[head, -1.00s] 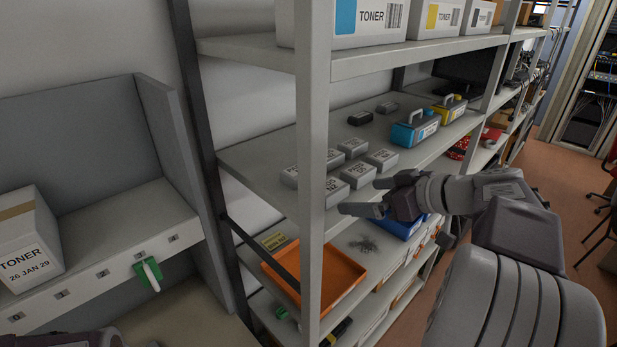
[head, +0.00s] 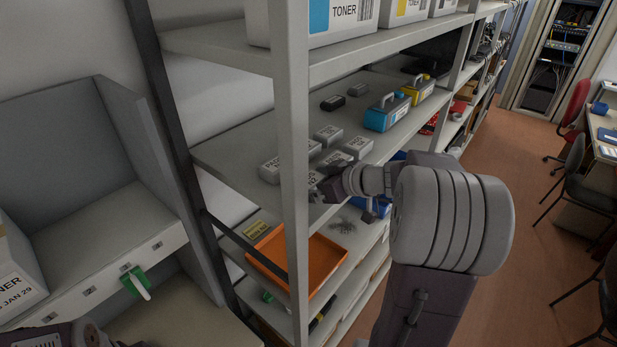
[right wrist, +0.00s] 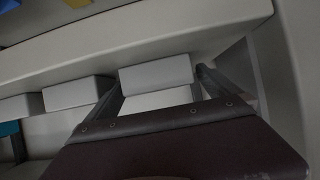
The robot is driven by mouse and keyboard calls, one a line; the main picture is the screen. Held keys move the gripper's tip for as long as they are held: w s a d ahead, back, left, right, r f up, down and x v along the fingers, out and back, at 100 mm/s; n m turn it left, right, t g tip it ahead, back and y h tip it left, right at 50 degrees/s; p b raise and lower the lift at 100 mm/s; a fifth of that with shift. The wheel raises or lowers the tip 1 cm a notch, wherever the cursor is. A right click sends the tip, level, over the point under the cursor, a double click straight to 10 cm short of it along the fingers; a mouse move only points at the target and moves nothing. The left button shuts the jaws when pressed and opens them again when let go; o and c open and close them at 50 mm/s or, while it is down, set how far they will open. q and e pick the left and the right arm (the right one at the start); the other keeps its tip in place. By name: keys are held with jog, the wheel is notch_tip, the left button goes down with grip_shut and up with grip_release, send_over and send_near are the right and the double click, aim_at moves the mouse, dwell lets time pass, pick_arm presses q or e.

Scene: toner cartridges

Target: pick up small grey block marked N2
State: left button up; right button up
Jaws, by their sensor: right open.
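The small grey block marked N2 (head: 314,180) sits on the middle shelf near its front edge, among several similar grey blocks. My right gripper (head: 322,192) is at its front side and partly covers it. In the right wrist view, the open fingers of my right gripper (right wrist: 158,88) lie either side of a pale grey block (right wrist: 156,73). Its label does not show there, and I cannot tell whether the fingers touch it. Only a piece of my left arm shows at the bottom left of the head view; its gripper does not show.
Other grey blocks (head: 358,147) stand close by. Blue (head: 387,113) and yellow (head: 418,89) toner cartridges stand farther along the shelf. A shelf post (head: 293,150) rises left of my right gripper. An orange tray (head: 326,262) lies on the shelf below.

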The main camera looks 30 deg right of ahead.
aim_at(311, 179)
jog(key=shift+d+f, duration=0.1)
jog(key=shift+f, duration=0.1)
jog(key=shift+w, duration=0.2)
jog(key=c, duration=0.4)
jog(key=shift+w+a, duration=0.1)
jog(key=shift+a, duration=0.15)
jog(key=c, duration=1)
jog(key=shift+d, duration=0.1)
jog(key=r, duration=0.1)
jog(key=r+b, duration=0.1)
jog(key=r, duration=0.2)
jog(key=shift+d+r+b, duration=0.1)
jog(key=shift+d+b, duration=0.15)
jog(key=shift+b, duration=0.15)
jog(key=d+r, duration=0.2)
jog(key=d, duration=0.1)
jog(key=w+d+r, duration=0.1)
jog(key=d+r, duration=0.1)
jog(key=d, duration=0.1)
jog(key=d+r+b, duration=0.1)
jog(key=d+r, duration=0.1)
jog(key=d, duration=0.2)
jog(key=shift+w, duration=0.15)
jog(key=shift+d+r, duration=0.4)
jog(key=shift+d, duration=0.1)
